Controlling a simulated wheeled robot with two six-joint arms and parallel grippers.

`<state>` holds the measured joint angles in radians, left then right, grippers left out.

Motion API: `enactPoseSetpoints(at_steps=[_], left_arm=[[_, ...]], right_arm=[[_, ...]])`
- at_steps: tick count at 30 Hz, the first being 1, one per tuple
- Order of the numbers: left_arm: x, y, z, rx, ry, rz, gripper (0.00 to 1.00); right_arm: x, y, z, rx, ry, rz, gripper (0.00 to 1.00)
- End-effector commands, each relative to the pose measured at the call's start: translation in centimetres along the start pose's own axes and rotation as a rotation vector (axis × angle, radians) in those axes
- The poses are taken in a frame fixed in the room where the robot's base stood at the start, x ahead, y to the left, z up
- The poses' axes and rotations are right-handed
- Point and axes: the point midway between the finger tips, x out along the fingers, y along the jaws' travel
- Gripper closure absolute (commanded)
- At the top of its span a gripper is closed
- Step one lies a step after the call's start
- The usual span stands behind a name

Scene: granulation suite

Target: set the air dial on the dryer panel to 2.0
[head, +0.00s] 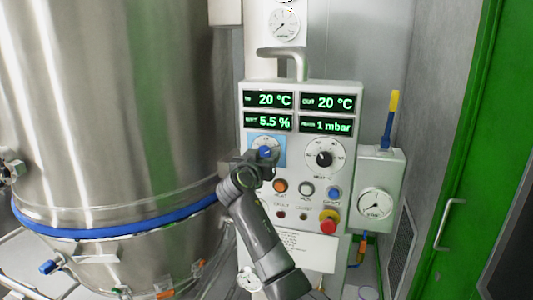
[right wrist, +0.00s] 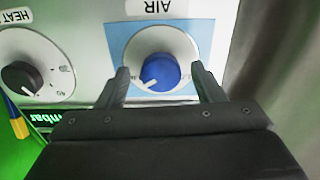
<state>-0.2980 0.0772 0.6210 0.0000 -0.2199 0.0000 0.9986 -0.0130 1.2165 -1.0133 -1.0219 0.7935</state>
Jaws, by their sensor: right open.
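The air dial is a blue knob (head: 265,152) on a light blue plate at the left of the white dryer panel (head: 300,225). In the right wrist view, which shows the panel upside down, the blue knob (right wrist: 160,70) sits in a pale ring under the word AIR. A white mark on it points to the picture's lower left; the scale value cannot be read. My right gripper (head: 262,158) is open, its fingertips (right wrist: 163,75) on either side of the knob in the picture. Whether they touch it is unclear. My left gripper is out of view.
A black heat knob (head: 324,158) is right of the air dial. Below are buttons, including an orange one (head: 280,186) and a red emergency stop (head: 328,222). Displays (head: 268,100) sit above. A large steel vessel (head: 120,120) stands at left, a green door (head: 480,150) at right.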

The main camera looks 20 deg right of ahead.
Motion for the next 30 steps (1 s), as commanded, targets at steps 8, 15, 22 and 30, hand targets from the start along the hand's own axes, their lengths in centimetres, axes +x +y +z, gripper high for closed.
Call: enactPoseSetpoints(at_steps=[8, 15, 22, 30], left_arm=[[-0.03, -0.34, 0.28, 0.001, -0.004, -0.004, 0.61], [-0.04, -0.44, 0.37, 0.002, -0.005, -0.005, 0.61], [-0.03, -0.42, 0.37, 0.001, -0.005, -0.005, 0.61], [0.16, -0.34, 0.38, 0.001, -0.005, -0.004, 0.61]], right_arm=[[-0.03, -0.04, 0.00, 0.000, 0.000, 0.000, 0.39], [-0.01, -0.02, 0.01, 0.000, 0.000, 0.000, 0.68], [0.00, -0.01, 0.02, -0.003, 0.000, 0.001, 0.83], [0.00, -0.01, 0.05, -0.068, 0.000, 0.001, 0.83]])
